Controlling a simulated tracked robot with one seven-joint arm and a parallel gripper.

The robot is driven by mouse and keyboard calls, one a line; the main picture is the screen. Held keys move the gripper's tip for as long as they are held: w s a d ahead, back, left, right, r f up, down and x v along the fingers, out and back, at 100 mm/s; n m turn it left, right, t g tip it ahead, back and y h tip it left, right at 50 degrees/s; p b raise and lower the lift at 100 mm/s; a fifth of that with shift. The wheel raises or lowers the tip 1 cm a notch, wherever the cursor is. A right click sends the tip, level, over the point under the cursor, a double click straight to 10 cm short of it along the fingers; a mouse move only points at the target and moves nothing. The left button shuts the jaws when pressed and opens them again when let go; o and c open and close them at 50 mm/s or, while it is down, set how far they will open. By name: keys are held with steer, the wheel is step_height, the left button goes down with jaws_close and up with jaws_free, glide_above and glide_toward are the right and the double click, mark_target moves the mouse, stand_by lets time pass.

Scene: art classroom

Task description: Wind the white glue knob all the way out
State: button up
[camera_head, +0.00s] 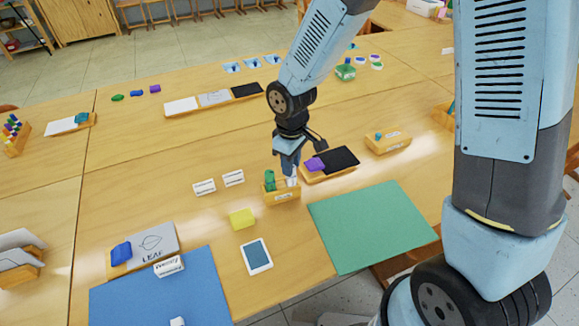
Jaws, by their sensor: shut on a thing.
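A small wooden holder (282,196) stands near the middle of the table. A green bottle-like piece (270,180) stands in its left part. The white glue knob (292,181) is at its right part, directly under my gripper (290,174). My gripper points down and is shut on the white knob. The fingers cover much of the knob, so its height and thread are hidden.
A wooden tray (348,173) with a black pad and purple block sits just right of the holder. White label cards (204,187), a yellow block (242,219) and a blue-screened card (256,257) lie left and in front. Green (370,225) and blue (160,295) mats lie nearer.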

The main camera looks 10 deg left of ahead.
steer(key=m, duration=1.1)
steer(key=shift+m, duration=0.3)
steer(key=o, duration=1.5)
steer(key=n, duration=1.1)
steer(key=shift+n, duration=0.3)
